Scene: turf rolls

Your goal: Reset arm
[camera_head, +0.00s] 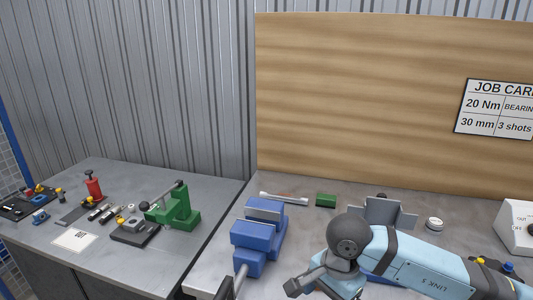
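My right arm comes in from the lower right, light blue with a dark grey joint. Its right gripper (301,285) seems to be the dark grey piece low in the picture, over the front of the nearer bench. Only part of it shows, and I cannot tell whether its fingers are apart or hold anything. My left arm and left gripper are not in view.
A blue vise (262,235) stands left of my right arm. Behind are a wrench (284,198), a green block (326,200), a grey bracket (385,213) and a small round part (434,223). A left bench (130,262) holds a green press (178,207) and tools.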

